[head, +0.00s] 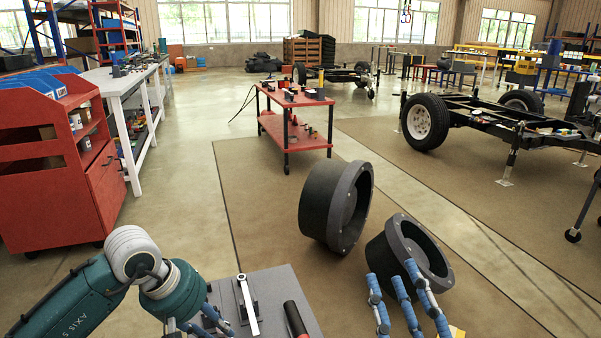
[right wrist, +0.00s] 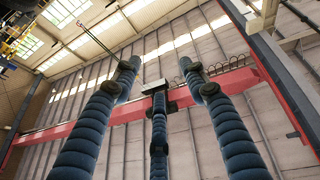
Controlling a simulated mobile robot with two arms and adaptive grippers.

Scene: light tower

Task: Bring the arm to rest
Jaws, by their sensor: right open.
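My right gripper (head: 396,285) rises from the bottom edge of the head view, its blue segmented fingers spread and pointing up. In the right wrist view the same fingers (right wrist: 158,78) stand apart with nothing between them, against a wall and a red beam. My left arm (head: 85,298), teal and grey, comes in at the lower left. My left gripper (head: 205,322) shows only as some blue finger parts beside the grey worktop (head: 275,288); the rest is cut off by the frame.
Two large dark ring-shaped parts (head: 322,205) (head: 378,262) are just beyond the right gripper. A silver tool (head: 247,305) and a dark cylinder (head: 296,320) lie on the worktop. A red cart (head: 300,142) stands ahead, a red cabinet (head: 35,190) at left.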

